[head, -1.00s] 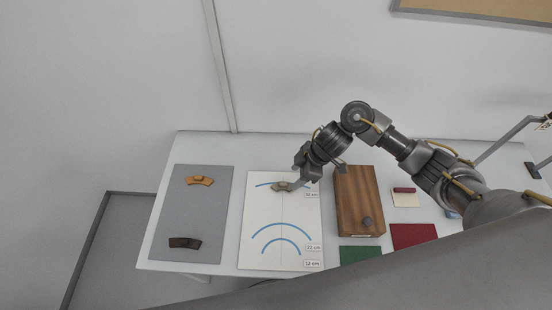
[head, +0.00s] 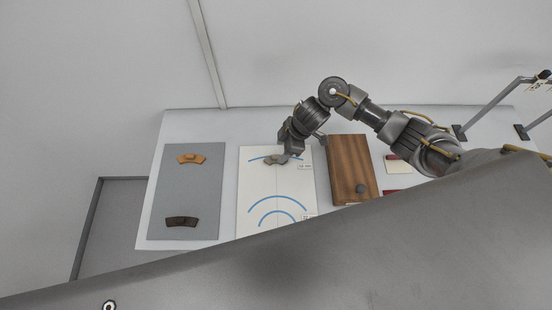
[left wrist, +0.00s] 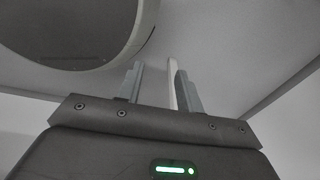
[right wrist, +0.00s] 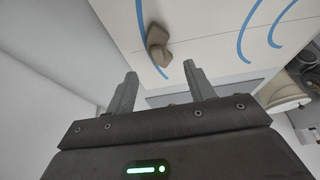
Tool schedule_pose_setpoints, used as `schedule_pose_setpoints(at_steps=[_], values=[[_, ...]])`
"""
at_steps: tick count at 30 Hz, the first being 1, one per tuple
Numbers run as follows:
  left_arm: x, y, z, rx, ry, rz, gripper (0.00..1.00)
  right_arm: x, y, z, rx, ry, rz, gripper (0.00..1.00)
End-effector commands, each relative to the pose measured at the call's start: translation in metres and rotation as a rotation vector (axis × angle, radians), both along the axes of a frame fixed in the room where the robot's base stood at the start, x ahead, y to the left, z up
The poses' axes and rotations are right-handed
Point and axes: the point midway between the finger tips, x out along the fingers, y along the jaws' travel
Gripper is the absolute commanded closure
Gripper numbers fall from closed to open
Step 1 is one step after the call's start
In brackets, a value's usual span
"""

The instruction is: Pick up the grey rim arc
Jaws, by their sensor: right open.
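The grey rim arc (head: 275,160) lies on the white sheet (head: 250,190), at its far blue arc. It has a small raised block on it. My right gripper (head: 291,155) is just right of the arc and partly overlaps it. In the right wrist view the gripper (right wrist: 160,70) is open and empty, with the grey rim arc (right wrist: 157,46) beyond its fingertips.
A grey mat (head: 180,198) at left holds an orange sherd (head: 192,158) and a dark brown sherd (head: 183,222). A wooden box (head: 350,165) with a dark knob stands right of the sheet. My own body hides the table's near part.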

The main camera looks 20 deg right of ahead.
Motion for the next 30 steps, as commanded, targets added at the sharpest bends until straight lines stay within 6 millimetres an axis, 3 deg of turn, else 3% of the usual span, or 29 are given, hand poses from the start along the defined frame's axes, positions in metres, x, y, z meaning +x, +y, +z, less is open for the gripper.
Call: schedule_pose_setpoints(at_steps=[9, 18, 30], values=[[-0.026, 0.001, 0.000, 0.003, 0.035, 0.000, 0.64, 0.004, 0.013, -0.041, -0.001, 0.004, -0.001, 0.46], [-0.023, 0.001, 0.000, 0.003, 0.032, 0.000, 0.64, 0.005, 0.015, -0.046, -0.001, 0.001, 0.000, 0.46], [-0.018, 0.001, 0.000, 0.003, 0.026, 0.001, 0.64, 0.005, 0.015, -0.045, -0.001, 0.001, 0.000, 0.98]])
